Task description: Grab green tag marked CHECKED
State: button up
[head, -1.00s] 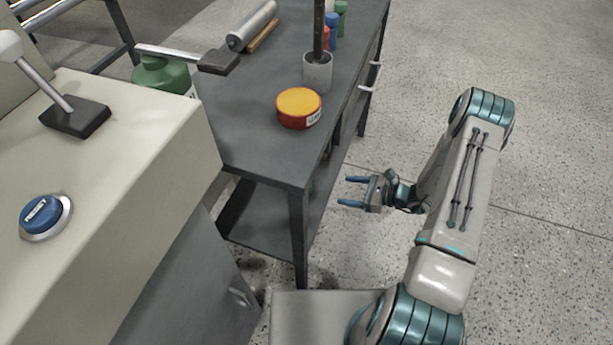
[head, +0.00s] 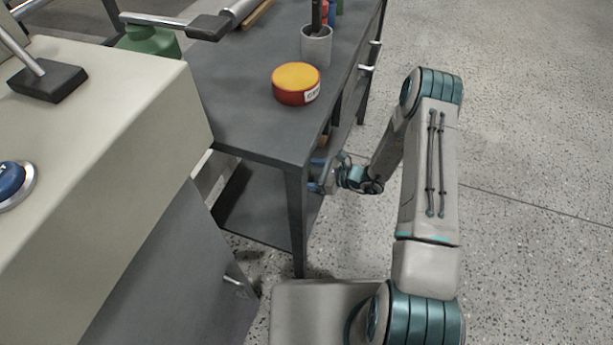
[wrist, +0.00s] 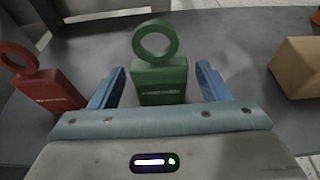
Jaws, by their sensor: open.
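The green tag (wrist: 160,80) has a ring on top and a block-shaped body with a line of light lettering too small to read. In the wrist view it stands upright between the blue fingers of my open gripper (wrist: 161,88), with a gap on each side. In the head view my gripper (head: 322,177) reaches in at the right side of the dark workbench, below its top. The tag cannot be made out in the head view.
A red tag (wrist: 50,88) of the same shape stands left of the green one, close to the left finger. A tan block (wrist: 297,68) lies to the right. The workbench top (head: 245,125) is above my gripper and holds a red-and-yellow round tin (head: 296,85).

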jog(key=shift+w+a, duration=0.1)
jog(key=shift+a, duration=0.05)
jog(key=c, duration=1.1)
jog(key=shift+o, duration=0.2)
